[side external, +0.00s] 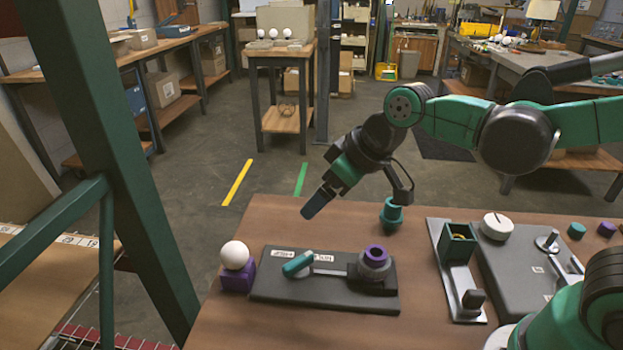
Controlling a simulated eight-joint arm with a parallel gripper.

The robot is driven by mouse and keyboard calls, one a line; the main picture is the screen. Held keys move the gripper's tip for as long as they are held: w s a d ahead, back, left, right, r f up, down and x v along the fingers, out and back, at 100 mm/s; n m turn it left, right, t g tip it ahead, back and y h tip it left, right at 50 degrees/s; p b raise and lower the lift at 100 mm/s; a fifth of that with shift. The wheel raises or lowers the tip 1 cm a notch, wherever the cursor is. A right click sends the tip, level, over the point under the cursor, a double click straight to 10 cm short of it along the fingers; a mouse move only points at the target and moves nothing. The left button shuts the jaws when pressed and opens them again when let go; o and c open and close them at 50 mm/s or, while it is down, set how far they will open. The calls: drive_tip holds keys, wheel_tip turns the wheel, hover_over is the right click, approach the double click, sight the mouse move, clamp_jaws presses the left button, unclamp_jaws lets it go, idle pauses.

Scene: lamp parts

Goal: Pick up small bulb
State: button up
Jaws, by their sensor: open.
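A white round bulb (235,254) sits upright on a small purple block (238,278) at the left front of the wooden table. It is the only bulb on this table and looks like the small bulb. My gripper (319,202) hangs above the table's back edge, to the right of the bulb and higher than it, tilted down to the left. It is open, with nothing seen in it. The gripper is well apart from the bulb.
A dark fixture plate (325,291) with a teal-handled clamp (298,264) and a purple ring (376,253) lies right of the bulb. A grey fixture (452,275) with a green box stands further right. Bare table lies behind the plate.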

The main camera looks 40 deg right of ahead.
sight(238, 247)
drive_tip(key=w+a+f+n, duration=0.1)
drive_tip(key=a, duration=0.2)
drive_tip(key=w+a+f+n+g+y, duration=0.1)
drive_tip(key=w+a+f+n, duration=0.1)
drive_tip(key=a, duration=0.1)
drive_tip(key=w+a+f+n+y, duration=0.1)
drive_tip(key=a+f, duration=0.1)
drive_tip(key=a, duration=0.2)
drive_tip(key=shift+w+n+g, duration=0.3)
drive_tip(key=shift+w+n, duration=0.05)
drive_tip(key=shift+n, duration=0.05)
drive_tip(key=shift+a+f, duration=0.25)
drive_tip(key=shift+a, duration=0.05)
drive_tip(key=shift+x, duration=2.85)
drive_tip(key=shift+c, duration=0.2)
drive_tip(key=c, duration=1.1)
drive_tip(key=shift+r, duration=0.15)
